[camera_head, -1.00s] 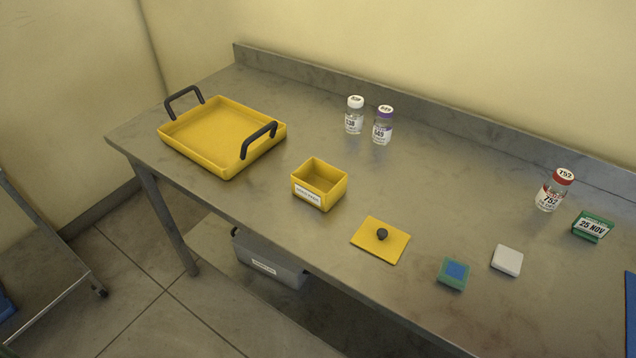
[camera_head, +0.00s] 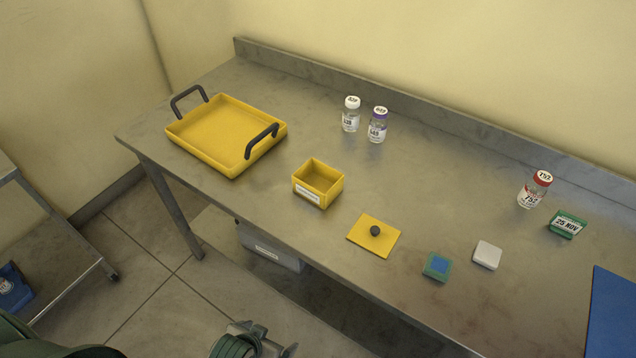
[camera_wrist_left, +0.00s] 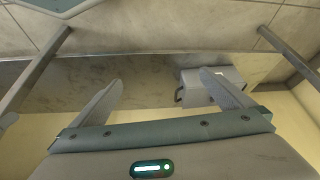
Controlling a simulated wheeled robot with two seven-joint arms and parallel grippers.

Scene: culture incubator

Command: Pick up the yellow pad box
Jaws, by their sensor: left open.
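The yellow pad box (camera_head: 318,184) is a small open-topped box with a white label on its front. It stands upright on the steel table, and its inside looks empty. A flat yellow lid (camera_head: 374,236) with a black knob lies on the table to its right. My left gripper (camera_head: 262,346) is at the bottom edge of the head view, in front of and below the table, well apart from the box. In the left wrist view its two fingers (camera_wrist_left: 165,90) are spread with nothing between them. My right gripper is not in view.
A yellow tray (camera_head: 205,160) with black handles stands left of the box. Two vials (camera_head: 364,120) stand behind it. A red-capped vial (camera_head: 534,190), green date block (camera_head: 567,224), white block (camera_head: 487,255), green-blue block (camera_head: 437,266) and blue mat (camera_head: 612,315) are right. A grey bin (camera_head: 270,246) sits below.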

